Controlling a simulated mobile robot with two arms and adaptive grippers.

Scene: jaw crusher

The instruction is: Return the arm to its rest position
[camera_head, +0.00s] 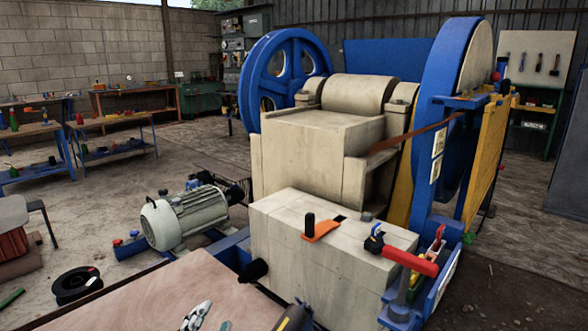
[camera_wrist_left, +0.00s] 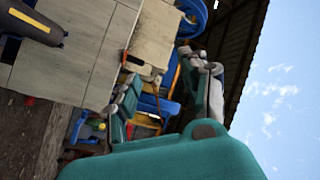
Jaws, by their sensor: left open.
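My left gripper (camera_head: 207,317) shows at the bottom edge of the head view, over the wooden tabletop (camera_head: 150,295). Only its grey fingers and a bit of teal show there; the rest is cut off. In the left wrist view, its teal body fills the bottom and its two grey fingers (camera_wrist_left: 165,85) stand apart. Nothing shows between them. My right gripper is not in either view.
The beige and blue jaw crusher (camera_head: 315,150) stands ahead, with a grey motor (camera_head: 188,216) to its left. A red-handled lever (camera_head: 408,261) sticks out at its front right. A dark tool (camera_head: 294,318) is right of my gripper. Workbenches stand far left.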

